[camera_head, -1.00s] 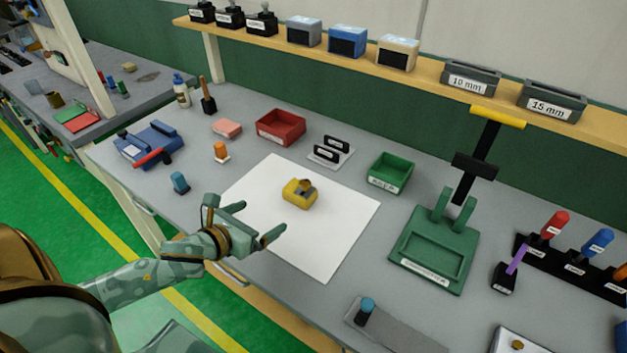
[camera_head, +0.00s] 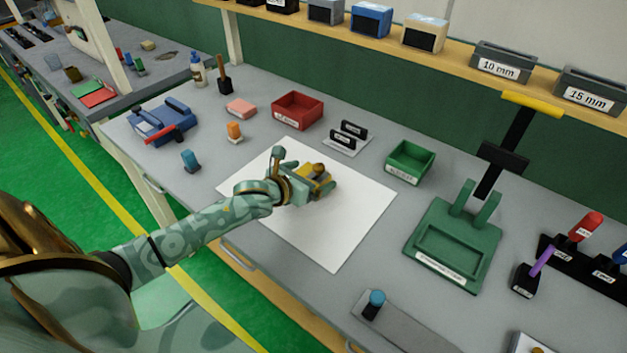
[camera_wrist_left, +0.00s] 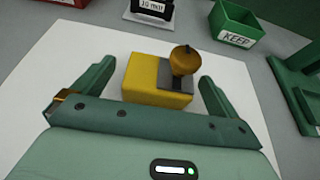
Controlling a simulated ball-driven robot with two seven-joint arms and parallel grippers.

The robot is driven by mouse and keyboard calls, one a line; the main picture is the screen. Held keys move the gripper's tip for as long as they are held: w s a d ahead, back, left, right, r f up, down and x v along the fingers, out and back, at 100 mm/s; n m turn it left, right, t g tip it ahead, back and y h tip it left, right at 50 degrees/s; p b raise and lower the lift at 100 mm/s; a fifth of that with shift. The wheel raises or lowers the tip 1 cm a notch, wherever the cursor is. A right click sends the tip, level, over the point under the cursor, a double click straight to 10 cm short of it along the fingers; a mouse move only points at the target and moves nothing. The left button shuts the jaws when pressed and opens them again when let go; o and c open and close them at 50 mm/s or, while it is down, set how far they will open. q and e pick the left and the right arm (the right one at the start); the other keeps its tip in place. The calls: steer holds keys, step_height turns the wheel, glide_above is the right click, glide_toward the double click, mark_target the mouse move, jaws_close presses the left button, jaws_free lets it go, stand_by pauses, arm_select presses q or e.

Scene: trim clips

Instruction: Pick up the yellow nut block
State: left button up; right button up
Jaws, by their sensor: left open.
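The yellow nut block (camera_head: 321,178) lies on the white sheet (camera_head: 335,235) on the workbench. In the left wrist view the yellow nut block (camera_wrist_left: 146,82) shows a grey part and a brown-gold knob on its right side. My left gripper (camera_head: 312,183) is at the block and partly hides it in the head view. In the left wrist view my left gripper (camera_wrist_left: 155,85) is open, with one finger on each side of the block and a visible gap on both sides. My right gripper is not in view.
A red bin (camera_head: 297,110), a small stand with black clips (camera_head: 346,138) and a green bin (camera_head: 410,162) stand behind the sheet. A green press-like fixture (camera_head: 455,240) stands to the right. The sheet's front and right parts are clear.

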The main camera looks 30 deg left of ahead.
arm_select(q)
steer(key=shift+x, duration=1)
steer(key=shift+s, duration=0.1)
steer(key=c, duration=1.2)
steer(key=shift+o, duration=0.2)
